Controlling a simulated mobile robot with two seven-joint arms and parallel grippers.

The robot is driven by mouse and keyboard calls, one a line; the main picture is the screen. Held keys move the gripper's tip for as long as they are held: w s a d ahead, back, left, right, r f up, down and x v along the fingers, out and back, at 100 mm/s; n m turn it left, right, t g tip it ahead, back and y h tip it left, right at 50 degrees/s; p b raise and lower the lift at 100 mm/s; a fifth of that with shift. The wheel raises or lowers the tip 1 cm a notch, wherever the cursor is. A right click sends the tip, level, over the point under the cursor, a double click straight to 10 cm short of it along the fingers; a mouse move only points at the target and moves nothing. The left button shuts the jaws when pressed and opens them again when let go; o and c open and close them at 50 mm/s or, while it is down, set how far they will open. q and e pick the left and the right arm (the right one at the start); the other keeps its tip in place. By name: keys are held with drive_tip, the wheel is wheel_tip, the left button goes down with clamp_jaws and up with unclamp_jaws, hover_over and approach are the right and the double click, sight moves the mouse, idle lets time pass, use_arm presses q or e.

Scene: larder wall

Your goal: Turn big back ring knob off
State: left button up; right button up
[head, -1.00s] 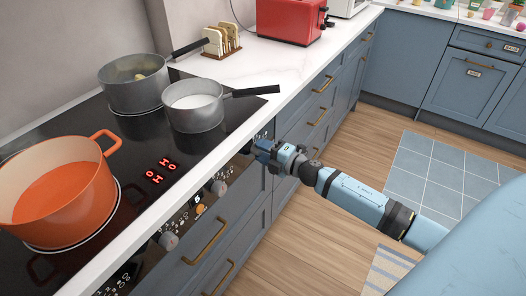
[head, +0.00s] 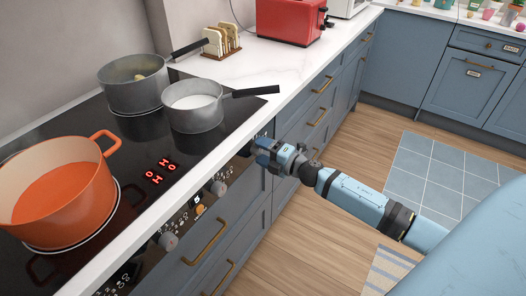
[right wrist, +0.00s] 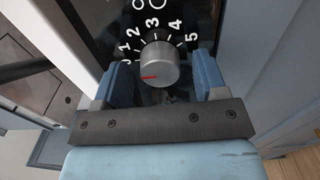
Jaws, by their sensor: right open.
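In the right wrist view a round grey knob (right wrist: 159,64) with a red pointer mark sits on a black panel with a printed scale from 1 to 5. The red mark points left, to the low end of the scale. My right gripper (right wrist: 162,82) is open, with one blue finger on each side of the knob. In the head view my right gripper (head: 268,152) is at the far right end of the stove's front panel and hides the knob there. The hob (head: 140,185) above shows red lit "H" and "O" signs. My left gripper is not in view.
Other knobs (head: 219,187) line the front panel (head: 185,215) to the left. An orange pot (head: 62,205), a grey pot (head: 135,90) and a milk-filled saucepan (head: 194,112) stand on the hob. The saucepan's handle (head: 255,91) reaches over the counter. Drawer handles (head: 205,241) stick out below.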

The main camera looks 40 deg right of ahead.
drive_tip(key=v, duration=1.4)
